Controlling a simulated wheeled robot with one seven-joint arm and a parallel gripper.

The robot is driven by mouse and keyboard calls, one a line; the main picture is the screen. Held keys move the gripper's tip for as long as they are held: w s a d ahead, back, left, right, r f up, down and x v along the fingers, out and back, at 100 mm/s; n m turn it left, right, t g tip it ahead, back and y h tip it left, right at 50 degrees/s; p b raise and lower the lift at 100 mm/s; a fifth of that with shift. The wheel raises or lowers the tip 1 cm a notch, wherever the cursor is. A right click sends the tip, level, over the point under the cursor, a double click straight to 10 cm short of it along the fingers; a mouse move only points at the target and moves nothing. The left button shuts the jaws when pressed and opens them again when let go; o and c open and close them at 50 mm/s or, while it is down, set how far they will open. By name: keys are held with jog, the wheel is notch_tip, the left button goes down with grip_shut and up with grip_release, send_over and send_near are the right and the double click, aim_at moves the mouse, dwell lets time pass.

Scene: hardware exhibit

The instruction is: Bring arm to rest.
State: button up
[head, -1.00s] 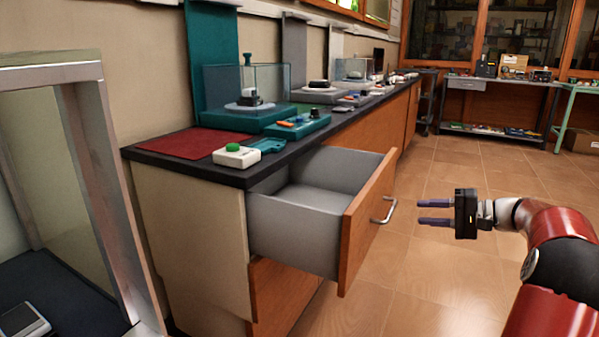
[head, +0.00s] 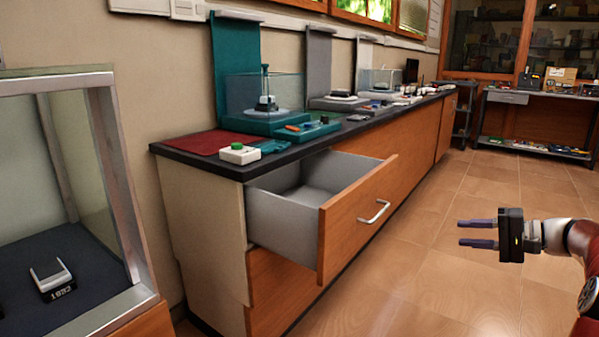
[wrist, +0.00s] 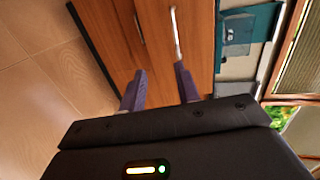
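My gripper (head: 478,233) is at the right of the head view, held over the tiled floor in front of the counter. Its two purple fingers are apart with nothing between them. In the wrist view my gripper (wrist: 161,90) is also open and empty, with the wooden drawer fronts beyond it. My red arm (head: 585,245) runs off the right edge of the head view. The gripper is apart from the open drawer (head: 347,220) and its metal handle (head: 374,212).
The pulled-out drawer juts from the dark-topped counter (head: 190,158). On the counter are a red mat (head: 205,142), a white box with a green button (head: 239,154) and exhibits. A glass case (head: 120,190) stands at left. The floor (head: 420,290) is clear.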

jog(key=s+a+r+n+g+h+p, duration=0.1)
jog(key=s+a+g+h, duration=0.1)
jog(key=s+a, duration=0.35)
jog(key=s+a+n+g+h+p, duration=0.1)
jog(key=s+a+h, duration=0.1)
jog(key=a, duration=0.6)
jog(key=s+a+r+n+g+h, duration=0.1)
jog(key=s+a+g+h, duration=0.1)
jog(key=s+a, duration=0.35)
jog(key=s+a+f+n+t+h+p, duration=0.1)
jog(key=s+a+n+h, duration=0.1)
jog(key=s, duration=0.6)
jog(key=s+a+f+n+t+h+p, duration=0.1)
jog(key=s+h, duration=0.3)
jog(key=s, duration=0.5)
jog(key=shift+s+a+f+n+p, duration=0.2)
jog(key=shift+a+f+n+p, duration=0.25)
jog(key=shift+a+f, duration=0.4)
